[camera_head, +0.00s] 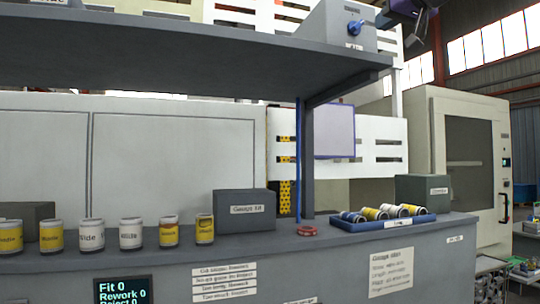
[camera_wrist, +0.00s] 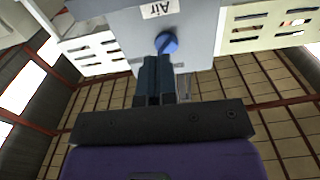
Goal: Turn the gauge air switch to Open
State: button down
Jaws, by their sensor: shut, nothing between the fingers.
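The air switch is a round blue knob (camera_head: 355,27) on the front of a grey box (camera_head: 325,22) on top of the shelf, at the upper right of the head view. In the wrist view the knob (camera_wrist: 167,42) sits below a white "Air" label (camera_wrist: 158,9). My gripper (camera_wrist: 158,62) is shut and empty, its fingertips right at the knob's lower edge in that picture. I cannot tell whether they touch it. The fingers hide part of the knob, and its setting cannot be read. In the head view my dark purple gripper (camera_head: 388,16) is just right of the box, partly cut off.
The dark shelf (camera_head: 180,50) runs beneath the box, held by a grey post (camera_head: 307,160). Below, a grey bench (camera_head: 270,255) carries several yellow and white cans, a blue tray (camera_head: 380,224) of cans, a red ring (camera_head: 307,231) and a grey gauge box (camera_head: 244,210).

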jog(key=shift+x, duration=3.5)
jog(key=shift+r, duration=0.2)
jog(key=shift+f, duration=0.1)
jog(key=shift+d+f, duration=0.1)
jog(key=shift+f, duration=0.2)
send_near(356, 43)
